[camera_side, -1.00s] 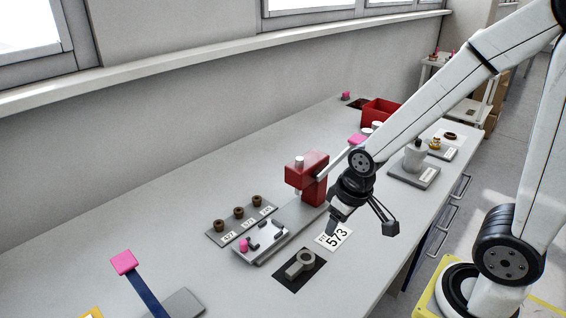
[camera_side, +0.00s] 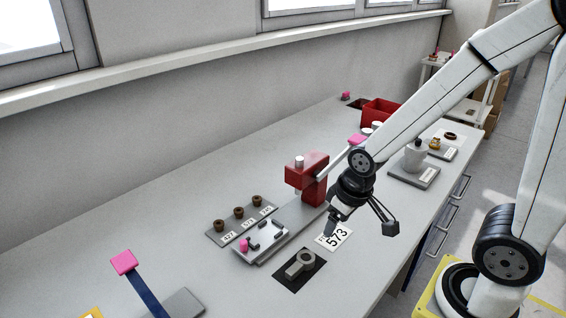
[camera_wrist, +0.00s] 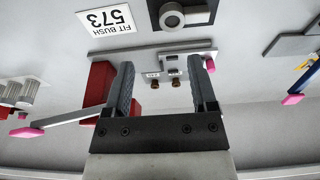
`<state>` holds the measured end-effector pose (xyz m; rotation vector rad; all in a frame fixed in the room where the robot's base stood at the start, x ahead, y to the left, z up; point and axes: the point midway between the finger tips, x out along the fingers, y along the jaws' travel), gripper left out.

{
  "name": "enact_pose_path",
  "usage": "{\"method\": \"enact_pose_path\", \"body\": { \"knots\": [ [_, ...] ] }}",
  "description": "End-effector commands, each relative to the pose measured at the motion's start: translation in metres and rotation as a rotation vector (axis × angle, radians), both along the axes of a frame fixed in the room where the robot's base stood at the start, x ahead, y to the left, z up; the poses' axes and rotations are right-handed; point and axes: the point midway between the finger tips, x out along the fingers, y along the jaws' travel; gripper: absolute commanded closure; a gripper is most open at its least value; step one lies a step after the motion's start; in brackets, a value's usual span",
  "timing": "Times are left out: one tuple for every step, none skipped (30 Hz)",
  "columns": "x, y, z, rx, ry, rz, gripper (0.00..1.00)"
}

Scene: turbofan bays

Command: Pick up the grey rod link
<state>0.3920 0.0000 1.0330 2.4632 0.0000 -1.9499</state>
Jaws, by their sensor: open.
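The grey rod link (camera_side: 300,263), with a ring at one end, lies on a black mat (camera_side: 287,281) near the bench's front edge. My gripper (camera_side: 362,228) is open and empty, above the bench and to the right of the link in the side view. In the wrist view its two fingers (camera_wrist: 162,84) are spread apart, with the link beyond the tips.
A "FIT BUSH 573" card (camera_side: 335,238) lies right of the mat. A red press (camera_side: 313,178) with a grey fixture plate (camera_side: 262,257) stands behind. A numbered strip (camera_side: 215,237) holds brown bushes. A pink-ended lever (camera_side: 124,262) stands at front left, a red bin (camera_side: 380,111) at the back.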

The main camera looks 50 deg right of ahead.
Motion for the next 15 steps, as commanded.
{"method": "enact_pose_path", "body": {
  "knots": [
    [0.0,0.0,0.0,0.0,0.0,0.0,0.26],
    [0.0,0.0,0.0,0.0,0.0,0.0,0.26],
    [0.0,0.0,0.0,0.0,0.0,0.0,0.26],
    [0.0,0.0,0.0,0.0,0.0,0.0,0.26],
    [0.0,0.0,0.0,0.0,0.0,-0.001,0.26],
    [0.0,0.0,0.0,0.002,0.001,-0.004,0.26],
    [0.0,0.0,0.0,0.003,0.003,-0.01,0.26],
    [0.001,0.0,-0.001,0.006,0.005,-0.018,0.26],
    [0.001,0.0,-0.001,0.013,0.01,-0.035,0.26],
    [0.002,0.0,-0.002,0.019,0.014,-0.051,0.26],
    [0.003,0.0,-0.003,0.026,0.021,-0.073,0.26],
    [0.004,0.0,-0.005,0.04,0.032,-0.11,0.26],
    [0.005,0.0,-0.007,0.052,0.041,-0.143,0.26],
    [0.006,0.0,-0.008,0.066,0.052,-0.181,0.26],
    [0.008,0.0,-0.011,0.087,0.07,-0.239,0.26]
  ]
}}
